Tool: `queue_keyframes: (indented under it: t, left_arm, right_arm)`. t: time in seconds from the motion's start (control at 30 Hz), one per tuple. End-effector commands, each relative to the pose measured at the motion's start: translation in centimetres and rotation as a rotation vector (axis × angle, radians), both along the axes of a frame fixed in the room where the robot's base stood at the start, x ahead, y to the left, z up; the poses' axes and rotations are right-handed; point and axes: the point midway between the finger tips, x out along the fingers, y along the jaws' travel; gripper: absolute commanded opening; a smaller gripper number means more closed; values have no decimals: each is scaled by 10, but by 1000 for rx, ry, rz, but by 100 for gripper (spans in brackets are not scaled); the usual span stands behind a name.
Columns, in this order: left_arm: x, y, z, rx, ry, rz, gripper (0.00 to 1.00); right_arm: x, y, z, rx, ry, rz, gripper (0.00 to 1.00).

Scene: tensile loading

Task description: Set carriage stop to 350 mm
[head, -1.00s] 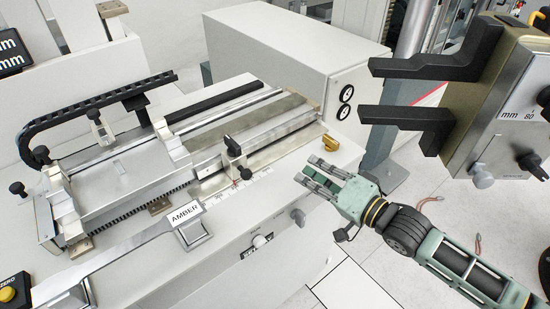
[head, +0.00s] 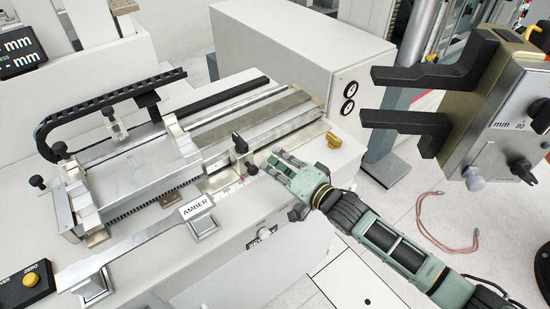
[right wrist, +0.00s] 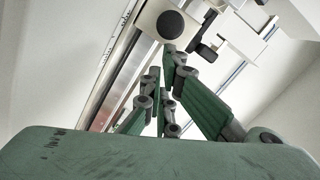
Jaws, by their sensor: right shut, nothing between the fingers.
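The carriage stop (head: 242,158) is a small metal block with a black knob, on the rail at the front of the steel bed. A printed scale (head: 232,188) runs along the front edge beside it; its numbers are too small to read. My right gripper (head: 275,161) is shut and empty, just right of the stop, pointing at it. In the right wrist view the closed fingers (right wrist: 168,85) reach up towards a pale block with a round black knob (right wrist: 171,24); I cannot tell whether they touch. My left gripper is not in view.
The sliding carriage (head: 130,178) with metal clamps is left of the stop. A brass piece (head: 333,140) is on the bench to the right. A panel with black brackets (head: 500,110) hangs at the upper right.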

Motion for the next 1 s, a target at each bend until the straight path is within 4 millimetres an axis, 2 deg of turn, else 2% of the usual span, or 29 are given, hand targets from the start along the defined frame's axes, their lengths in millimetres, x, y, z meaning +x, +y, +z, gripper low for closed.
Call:
queue_keyframes:
  t: [0.8, 1.0]
  left_arm:
    - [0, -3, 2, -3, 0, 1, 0]
    - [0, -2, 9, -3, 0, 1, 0]
  right_arm:
    - [-6, 10, -5, -1, 0, -1, 0]
    - [-5, 8, 2, -1, -2, -3, 0]
